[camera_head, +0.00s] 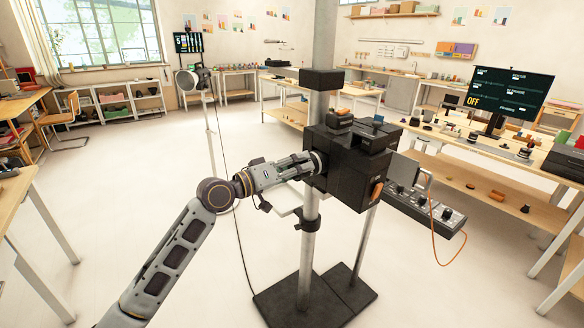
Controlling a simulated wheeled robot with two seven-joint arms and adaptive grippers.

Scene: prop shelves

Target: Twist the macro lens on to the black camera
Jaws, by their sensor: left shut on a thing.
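The black camera (352,160) is a boxy body mounted on a grey metal column stand in the middle of the head view. My left gripper (312,163) reaches in from the left and is shut on a round, light-rimmed piece at the camera's left face, which looks like the macro lens (318,161). The lens is mostly hidden by the fingers. It is at or against the camera's face; I cannot tell whether it is seated. My right gripper is not in view.
The stand's black base plate (318,298) rests on the pale floor. A control panel (425,208) with knobs and an orange cable is to the camera's right. A monitor (508,92) reading "OFF" stands on the right bench.

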